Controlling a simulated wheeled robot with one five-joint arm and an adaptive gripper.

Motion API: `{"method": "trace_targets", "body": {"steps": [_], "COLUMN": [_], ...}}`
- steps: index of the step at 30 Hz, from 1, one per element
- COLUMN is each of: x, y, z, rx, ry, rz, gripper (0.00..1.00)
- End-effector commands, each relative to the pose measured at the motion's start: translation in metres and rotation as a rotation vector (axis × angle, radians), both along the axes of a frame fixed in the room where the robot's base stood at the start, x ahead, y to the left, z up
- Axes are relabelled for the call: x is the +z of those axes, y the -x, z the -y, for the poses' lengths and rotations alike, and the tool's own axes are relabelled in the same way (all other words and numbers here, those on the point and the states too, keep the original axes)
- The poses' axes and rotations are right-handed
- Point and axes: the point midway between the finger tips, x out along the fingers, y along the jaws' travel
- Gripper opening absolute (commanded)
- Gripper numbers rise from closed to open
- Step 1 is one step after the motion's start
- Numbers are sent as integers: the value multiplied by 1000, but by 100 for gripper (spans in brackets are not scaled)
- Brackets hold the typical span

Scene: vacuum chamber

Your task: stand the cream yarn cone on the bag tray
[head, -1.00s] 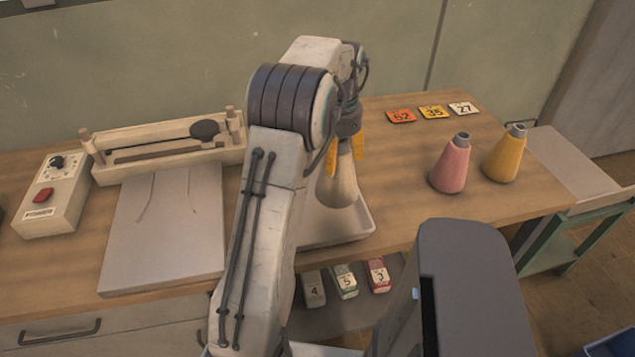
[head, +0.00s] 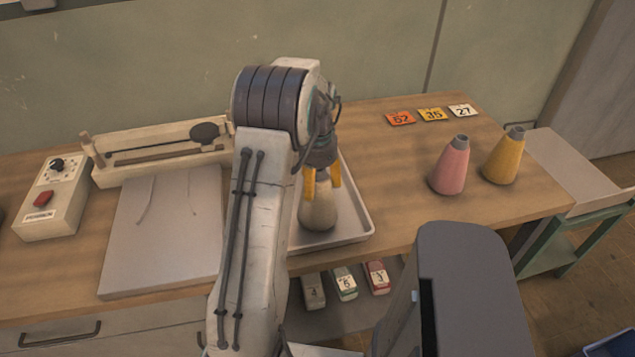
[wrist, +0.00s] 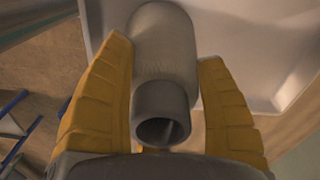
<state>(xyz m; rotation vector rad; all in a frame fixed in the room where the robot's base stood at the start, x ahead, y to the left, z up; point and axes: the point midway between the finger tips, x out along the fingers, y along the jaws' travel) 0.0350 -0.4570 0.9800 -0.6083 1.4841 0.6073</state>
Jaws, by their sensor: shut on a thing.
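The cream yarn cone (head: 318,214) is upright or nearly so, with its wide end down. In the head view it shows in front of the pale tray (head: 358,222) on the bench, within the tray's outline. I cannot tell whether its base touches the tray floor. My gripper (head: 322,191) points down with its yellow fingers shut on the upper part of the cone. In the wrist view the cone's grey hollow tip (wrist: 163,118) lies between the fingers, and the tray (wrist: 250,45) shows at upper right. My arm hides the tray's left side.
A pink cone (head: 450,168) and a yellow cone (head: 503,158) stand to the right on the bench. Number cards (head: 432,114) lie behind them. Bench between tray and pink cone is clear.

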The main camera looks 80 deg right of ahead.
Motion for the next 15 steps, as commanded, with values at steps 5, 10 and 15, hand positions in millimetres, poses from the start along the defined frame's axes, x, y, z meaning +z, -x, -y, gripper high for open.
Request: {"method": "trace_targets", "body": {"steps": [5, 10, 15], "x": [0, -2, -3], "y": [0, 0, 0], "z": [0, 0, 0], "rx": [0, 0, 0], "ry": [1, 1, 0], "rz": [0, 0, 0], "gripper": [30, 30, 75]}}
